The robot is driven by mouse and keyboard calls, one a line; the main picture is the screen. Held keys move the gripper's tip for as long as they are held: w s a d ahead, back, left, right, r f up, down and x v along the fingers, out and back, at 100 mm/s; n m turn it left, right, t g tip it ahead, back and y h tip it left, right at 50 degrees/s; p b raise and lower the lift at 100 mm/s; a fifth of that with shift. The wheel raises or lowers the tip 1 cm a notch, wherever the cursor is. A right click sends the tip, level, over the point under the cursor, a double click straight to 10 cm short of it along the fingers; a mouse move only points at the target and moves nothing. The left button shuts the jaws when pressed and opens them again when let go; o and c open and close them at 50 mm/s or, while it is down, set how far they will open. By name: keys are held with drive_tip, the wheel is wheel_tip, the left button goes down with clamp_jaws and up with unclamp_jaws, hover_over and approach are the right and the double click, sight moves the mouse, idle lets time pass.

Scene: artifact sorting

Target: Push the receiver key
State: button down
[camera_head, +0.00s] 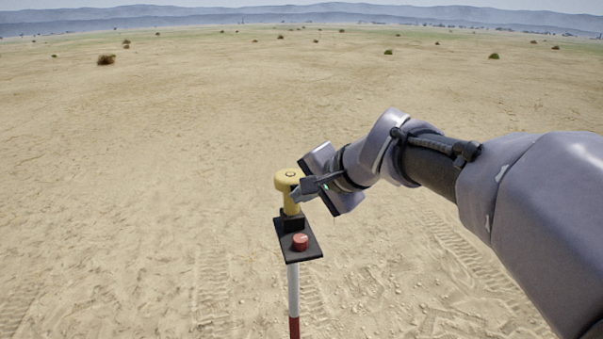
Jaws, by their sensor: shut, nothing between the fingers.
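The receiver is a yellow, mushroom-shaped head (288,180) on a black mount, standing upright on a dark plate (283,240). A round red key (300,242) sits on the near part of that plate. A red and white striped pole (293,290) holds the plate up. My gripper (297,194) is shut and empty. Its fingertips are beside the right of the yellow head, behind and above the red key. I cannot tell whether they touch the yellow head. The key's top is in full view, with nothing on it.
Open sandy ground (130,200) with tyre tracks surrounds the pole. Several small shrubs lie far off, one larger shrub (106,59) at the upper left. My arm comes in from the right. The space left of and in front of the plate is clear.

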drive_tip(key=shift+w, duration=0.2)
idle(0.3)
drive_tip(key=s+d+b, duration=0.2)
drive_tip(key=s+b, duration=0.1)
drive_tip(key=s, duration=0.4)
drive_tip(key=shift+s+b, duration=0.3)
drive_tip(key=s+d+f+n+h+b, duration=0.1)
drive_tip(key=s+d+f+b, duration=0.2)
drive_tip(key=f+b, duration=0.9)
drive_tip(key=s+d+f+n+g+h+b, duration=0.1)
drive_tip(key=s+d+f+b, duration=0.2)
drive_tip(key=s+f+b, duration=0.7)
drive_tip(key=s+d+f+n+h+b, duration=0.1)
drive_tip(key=s+f+b, duration=0.6)
drive_tip(key=f, duration=2.1)
drive_tip(key=d+h+b, duration=0.1)
drive_tip(key=d+b, duration=0.1)
drive_tip(key=b, duration=0.5)
drive_tip(key=shift+s+f+g, duration=0.15)
drive_tip(key=shift+f+g, duration=0.2)
drive_tip(key=shift+g, duration=0.05)
